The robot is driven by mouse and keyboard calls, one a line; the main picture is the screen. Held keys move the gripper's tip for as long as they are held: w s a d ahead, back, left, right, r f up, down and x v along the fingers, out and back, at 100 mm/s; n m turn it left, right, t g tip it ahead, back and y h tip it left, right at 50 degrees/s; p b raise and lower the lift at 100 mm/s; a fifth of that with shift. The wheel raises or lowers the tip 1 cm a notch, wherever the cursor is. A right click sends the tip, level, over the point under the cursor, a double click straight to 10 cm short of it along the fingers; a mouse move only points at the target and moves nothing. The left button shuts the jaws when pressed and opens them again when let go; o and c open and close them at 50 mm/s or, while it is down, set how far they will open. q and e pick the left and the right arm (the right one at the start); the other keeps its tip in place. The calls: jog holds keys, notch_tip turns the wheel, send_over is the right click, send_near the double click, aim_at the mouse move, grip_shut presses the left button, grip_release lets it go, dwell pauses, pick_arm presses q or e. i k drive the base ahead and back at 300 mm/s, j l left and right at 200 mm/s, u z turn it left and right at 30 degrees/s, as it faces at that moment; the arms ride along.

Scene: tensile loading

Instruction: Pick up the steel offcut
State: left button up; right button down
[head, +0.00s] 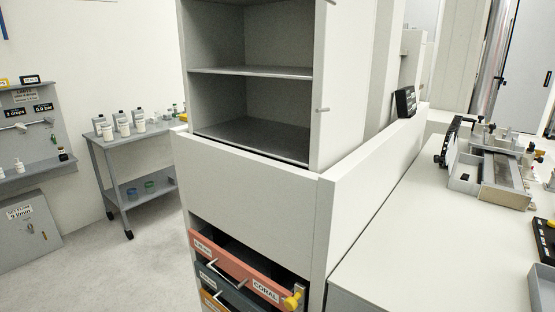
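I cannot make out a steel offcut in the head view. Neither of my grippers is in view. A coral drawer (240,270) labelled CORAL stands partly pulled out at the bottom of the cabinet, with a yellow knob (293,299) at its right end. Its inside looks dark, and I cannot tell what lies in it. A dark grey drawer (226,287) sits just below it.
A grey open-shelved cabinet (318,90) fills the middle. A white bench (415,245) at right carries a metal fixture (503,180) and a grey tray (541,292). A trolley (150,142) with several bottles stands at left. The floor (95,255) at left is clear.

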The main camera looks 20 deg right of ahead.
aim_at(465, 176)
jog(key=i+j+z, duration=0.2)
jog(key=z, duration=0.3)
jog(key=i+j+z, duration=0.25)
jog(key=z, duration=0.25)
jog(key=i+j+z, duration=0.15)
jog(key=j+z, duration=0.35)
jog(key=i+j+z, duration=0.1)
jog(key=j+z, duration=0.15)
jog(key=z, duration=0.25)
jog(key=i+j+z, duration=0.1)
jog(key=j+z, duration=0.35)
jog(key=j, duration=0.25)
